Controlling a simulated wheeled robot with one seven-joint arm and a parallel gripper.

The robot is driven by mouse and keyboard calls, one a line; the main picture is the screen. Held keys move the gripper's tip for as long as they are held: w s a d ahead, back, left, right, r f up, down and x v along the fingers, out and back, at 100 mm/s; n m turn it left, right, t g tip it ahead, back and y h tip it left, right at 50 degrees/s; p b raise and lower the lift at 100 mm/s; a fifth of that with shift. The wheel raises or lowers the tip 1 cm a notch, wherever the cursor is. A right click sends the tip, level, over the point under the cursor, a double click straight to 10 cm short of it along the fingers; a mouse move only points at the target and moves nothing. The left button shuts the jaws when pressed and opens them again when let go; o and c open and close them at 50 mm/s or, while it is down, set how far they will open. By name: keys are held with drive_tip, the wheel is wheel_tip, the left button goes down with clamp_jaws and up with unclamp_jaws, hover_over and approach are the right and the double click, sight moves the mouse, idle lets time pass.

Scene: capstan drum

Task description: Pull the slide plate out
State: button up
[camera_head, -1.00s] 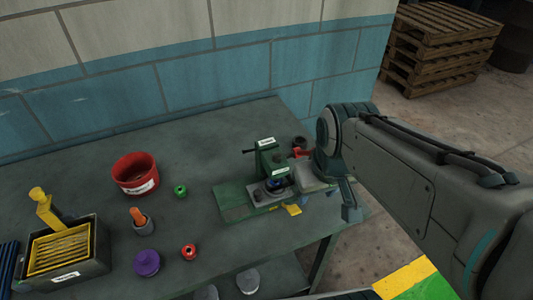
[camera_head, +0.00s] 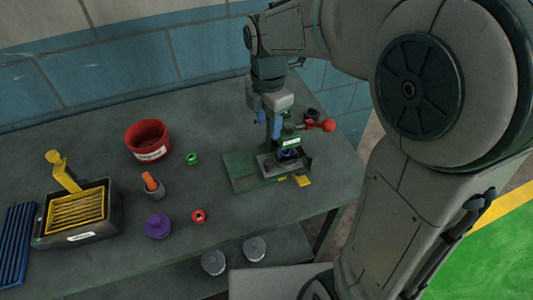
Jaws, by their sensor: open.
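A green bench press (camera_head: 240,172) with a white label and a red-knobbed lever (camera_head: 326,125) stands on the right part of the table. A flat grey plate (camera_head: 268,166) lies in its base under the head, and I take it as the slide plate. A small yellow tab (camera_head: 302,180) sticks out at the base's front edge; I cannot tell if it belongs to the plate. My gripper (camera_head: 264,119) is open and points down, above and behind the press. It overlaps the press head in the picture, and contact cannot be told. A blue part (camera_head: 289,153) sits under the head.
Left of the press are a red bin (camera_head: 147,140), a green spool (camera_head: 192,158), a red spool (camera_head: 198,216), a purple knob (camera_head: 158,225), an orange-handled tool (camera_head: 152,184) and a black tray (camera_head: 72,236). A dark ring (camera_head: 312,114) lies behind the press. Bare table lies left of it.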

sight(267, 162)
wheel_tip(267, 162, down, 14)
drive_tip(key=shift+r, duration=0.25)
idle(0.3)
clamp_jaws()
drive_tip(key=shift+a, duration=0.1)
